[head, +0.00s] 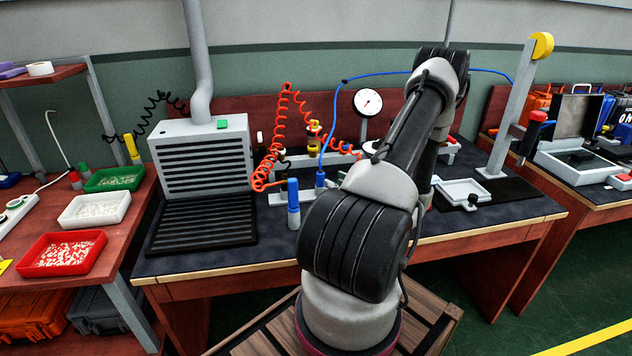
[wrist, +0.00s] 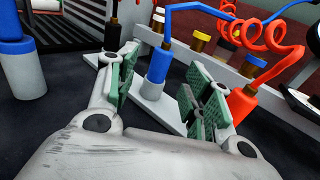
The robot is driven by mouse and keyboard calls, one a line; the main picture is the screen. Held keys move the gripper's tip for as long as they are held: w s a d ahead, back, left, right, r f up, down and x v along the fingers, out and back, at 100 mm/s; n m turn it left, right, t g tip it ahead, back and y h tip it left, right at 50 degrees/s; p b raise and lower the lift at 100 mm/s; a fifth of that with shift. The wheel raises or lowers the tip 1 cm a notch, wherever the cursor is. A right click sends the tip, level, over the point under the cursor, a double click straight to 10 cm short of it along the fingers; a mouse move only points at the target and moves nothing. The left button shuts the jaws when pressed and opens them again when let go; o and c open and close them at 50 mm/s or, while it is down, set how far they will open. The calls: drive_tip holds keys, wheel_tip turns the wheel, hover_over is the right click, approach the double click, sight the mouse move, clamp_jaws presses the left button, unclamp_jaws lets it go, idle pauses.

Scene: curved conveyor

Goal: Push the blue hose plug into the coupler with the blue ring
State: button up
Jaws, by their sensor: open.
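The blue hose plug (wrist: 159,64) stands upright in a pale holder in the wrist view, with a brass fitting and blue hose at its top. In the head view the plug (head: 320,179) is left of my arm, its blue hose arching overhead. My gripper (wrist: 160,78) is open, its green-padded fingers on either side of the plug with gaps showing; I cannot tell whether either finger touches it. Several brass couplers stand behind the plug; one at the right (wrist: 252,66) seems to have a blue ring, though it is small. My gripper is hidden behind my arm in the head view.
An orange-red plug (wrist: 241,102) on a coiled hose stands just right of my gripper. A blue-and-grey cylinder (head: 293,205) stands near the bench front. A slatted grey box (head: 201,155) is at the left and a gauge (head: 367,102) behind. Dark mat is free in front.

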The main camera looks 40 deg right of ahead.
sight(320, 172)
drive_tip(key=shift+w+d+r, duration=0.1)
drive_tip(key=shift+w+r, duration=0.2)
drive_tip(key=shift+w, duration=0.1)
drive_tip(key=w, duration=0.7)
drive_tip(key=shift+a, duration=0.2)
clamp_jaws()
